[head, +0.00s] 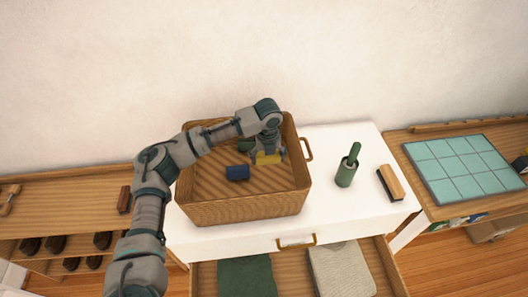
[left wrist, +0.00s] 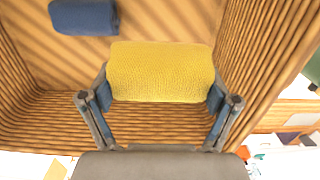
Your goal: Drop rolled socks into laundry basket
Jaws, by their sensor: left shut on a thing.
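The laundry basket (head: 245,212) is a brown woven box on the white dresser; its inside wall (left wrist: 270,50) fills much of the left wrist view. My left gripper (head: 268,153) reaches down inside the basket. It is shut on a yellow rolled sock (left wrist: 160,72), held between both fingers; the sock also shows in the head view (head: 268,159). A blue rolled sock (head: 237,173) lies on the basket floor, and it shows at the upper left of the left wrist view (left wrist: 84,16). My right gripper is not in view.
The white dresser top (head: 325,206) holds a green brush in a holder (head: 347,168) and a wooden brush (head: 391,183) right of the basket. A dresser drawer stands open below, with folded green (head: 247,277) and grey clothes (head: 340,270). A basket handle (head: 307,149) sticks out right.

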